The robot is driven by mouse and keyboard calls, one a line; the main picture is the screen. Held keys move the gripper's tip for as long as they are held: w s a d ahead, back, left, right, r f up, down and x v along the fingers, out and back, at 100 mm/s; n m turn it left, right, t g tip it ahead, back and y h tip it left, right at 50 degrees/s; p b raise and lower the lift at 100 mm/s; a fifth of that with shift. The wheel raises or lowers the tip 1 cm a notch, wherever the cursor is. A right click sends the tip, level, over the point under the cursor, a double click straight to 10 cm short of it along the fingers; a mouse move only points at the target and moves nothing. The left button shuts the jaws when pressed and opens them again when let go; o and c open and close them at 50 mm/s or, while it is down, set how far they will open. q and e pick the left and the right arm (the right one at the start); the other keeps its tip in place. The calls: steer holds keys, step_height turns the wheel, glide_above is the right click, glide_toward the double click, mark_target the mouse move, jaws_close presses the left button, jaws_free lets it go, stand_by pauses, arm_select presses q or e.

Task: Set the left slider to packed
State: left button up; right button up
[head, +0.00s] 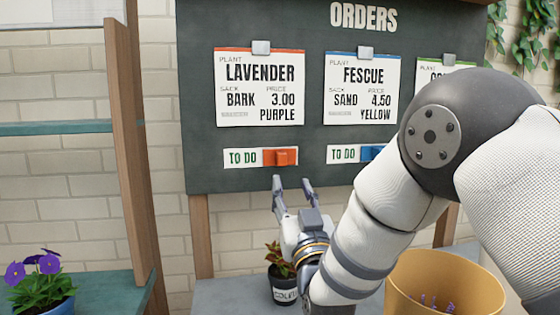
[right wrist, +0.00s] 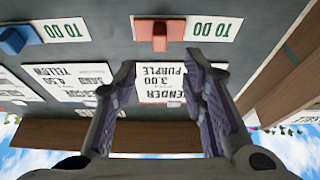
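The left slider is an orange block (head: 280,157) at the right end of its white strip (head: 236,157), under the Lavender card (head: 260,88). The strip reads "TO DO" to the left of the block. My right gripper (head: 293,183) is just below the slider, its two fingers apart and pointing up, with nothing between them. In the right wrist view the picture is upside down; the orange slider (right wrist: 160,35) lies beyond the open fingertips (right wrist: 160,75), apart from them. My left gripper is not in view.
A blue slider (head: 371,153) sits under the Fescue card (head: 362,88), to the right. A potted coleus (head: 284,288) stands below the gripper, a yellow pot (head: 440,285) to its right. A wooden shelf post (head: 130,150) stands left of the dark board (head: 200,172).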

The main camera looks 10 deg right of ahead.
mark_target(283, 161)
steer(key=x, duration=0.5)
steer(key=b+x, duration=0.1)
steer(key=x, duration=0.2)
steer(key=shift+w+f, duration=0.1)
steer(key=shift+w, duration=0.35)
steer(key=shift+w+r, duration=0.35)
jaws_close()
